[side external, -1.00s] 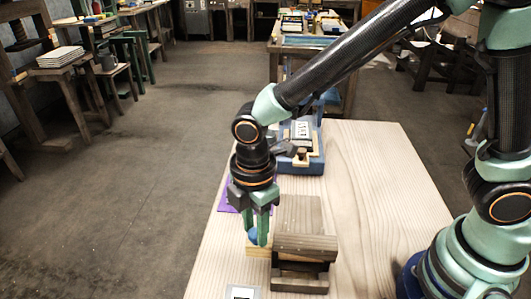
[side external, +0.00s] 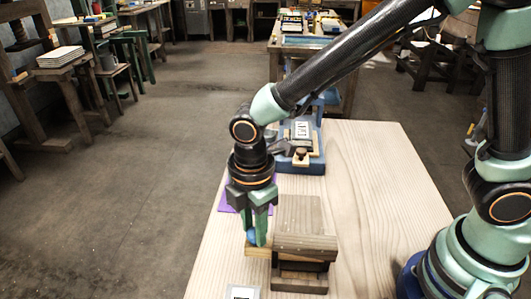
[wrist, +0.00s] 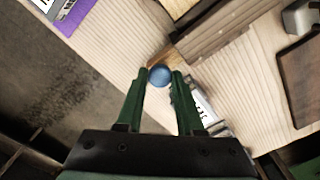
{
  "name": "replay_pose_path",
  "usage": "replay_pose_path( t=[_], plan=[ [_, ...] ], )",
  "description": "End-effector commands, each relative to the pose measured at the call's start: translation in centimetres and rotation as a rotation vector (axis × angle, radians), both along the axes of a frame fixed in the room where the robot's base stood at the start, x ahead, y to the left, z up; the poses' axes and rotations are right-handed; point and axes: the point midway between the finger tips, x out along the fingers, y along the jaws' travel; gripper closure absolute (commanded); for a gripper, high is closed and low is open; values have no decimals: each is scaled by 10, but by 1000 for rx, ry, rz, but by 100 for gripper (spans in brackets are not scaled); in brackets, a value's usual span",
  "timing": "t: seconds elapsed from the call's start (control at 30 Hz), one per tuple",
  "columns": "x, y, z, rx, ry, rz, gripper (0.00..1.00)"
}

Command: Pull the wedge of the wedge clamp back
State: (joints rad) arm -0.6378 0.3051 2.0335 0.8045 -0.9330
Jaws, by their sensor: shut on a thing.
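The wedge clamp (side external: 305,243) is a stack of dark brown wooden blocks on the pale table. Its wedge (side external: 258,252) is a lighter wooden piece that sticks out at the left side of the clamp. A blue round knob (side external: 251,237) sits on the wedge and also shows in the wrist view (wrist: 160,75). My gripper (side external: 256,239) points down with its green fingers shut on the knob, one on each side. The wrist view shows the fingers (wrist: 162,78) around it. Most of the wedge is hidden by the fingers and clamp.
A white label card (side external: 243,292) lies at the front table edge. A purple sheet (side external: 229,203) lies behind my gripper at the left edge. A blue-based fixture (side external: 303,165) stands farther back. The table is clear right of the clamp.

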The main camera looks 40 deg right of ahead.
Motion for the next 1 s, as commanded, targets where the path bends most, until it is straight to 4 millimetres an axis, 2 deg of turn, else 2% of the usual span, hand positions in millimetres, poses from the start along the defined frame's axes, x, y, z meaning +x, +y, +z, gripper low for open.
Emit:
replay_pose_path(
  t=[0.33,0.73,0.77,0.83,1.0],
  plan=[
    [29,30,-3,-1,2,1,100],
    [35,34,-2,1,-1,-1,100],
    [35,35,-2,1,-1,-1,60],
    [35,35,-2,1,-2,-1,33],
    [35,35,-1,1,-2,-1,33]
  ],
)
